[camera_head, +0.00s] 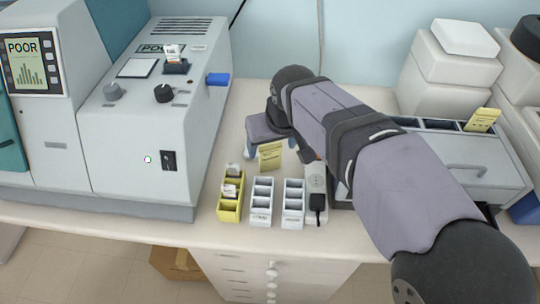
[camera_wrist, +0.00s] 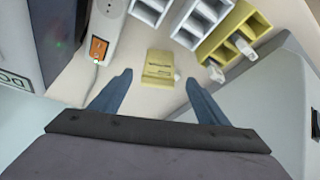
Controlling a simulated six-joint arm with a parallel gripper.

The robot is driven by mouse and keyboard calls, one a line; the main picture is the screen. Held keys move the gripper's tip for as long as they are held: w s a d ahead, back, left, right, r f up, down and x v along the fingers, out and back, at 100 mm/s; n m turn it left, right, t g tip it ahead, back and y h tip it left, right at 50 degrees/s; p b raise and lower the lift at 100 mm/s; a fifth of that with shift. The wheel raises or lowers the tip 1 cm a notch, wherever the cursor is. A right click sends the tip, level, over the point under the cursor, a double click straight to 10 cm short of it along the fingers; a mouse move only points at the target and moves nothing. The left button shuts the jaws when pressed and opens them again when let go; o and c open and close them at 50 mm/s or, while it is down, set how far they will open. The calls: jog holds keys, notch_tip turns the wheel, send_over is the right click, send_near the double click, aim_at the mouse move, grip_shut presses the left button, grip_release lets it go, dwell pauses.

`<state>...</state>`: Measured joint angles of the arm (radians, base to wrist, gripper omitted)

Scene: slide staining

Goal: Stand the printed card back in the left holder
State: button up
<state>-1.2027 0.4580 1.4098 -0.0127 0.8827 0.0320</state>
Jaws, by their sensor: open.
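A small yellow printed card (camera_head: 270,156) is on the bench behind the racks. In the wrist view the card (camera_wrist: 160,66) lies ahead of my fingers, roughly centred between them. Whether it lies flat or leans on a support is unclear. My gripper (camera_wrist: 158,80) is open and empty, with its two blue fingers spread wider than the card. In the head view my gripper (camera_head: 274,145) is just behind the card. A second yellow card (camera_head: 482,120) stands at the grey box on the right. I cannot tell which fixture is the left holder.
A yellow rack (camera_head: 231,210) holding white-topped pieces and two white racks (camera_head: 261,212) (camera_head: 292,214) stand at the bench front. A power strip (camera_head: 315,185) is beside them. A large grey machine (camera_head: 125,140) stands left, and a grey box (camera_head: 465,165) right.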

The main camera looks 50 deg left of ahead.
aim_at(271, 153)
jog(key=shift+p+x, duration=0.9)
jog(key=shift+x, duration=1.8)
jog(key=shift+w, duration=0.1)
jog(key=c, duration=1.2)
jog(key=shift+r, duration=0.1)
notch_tip(271, 153, up, 10)
jog(key=shift+f+b, duration=0.1)
jog(key=shift+b, duration=0.5)
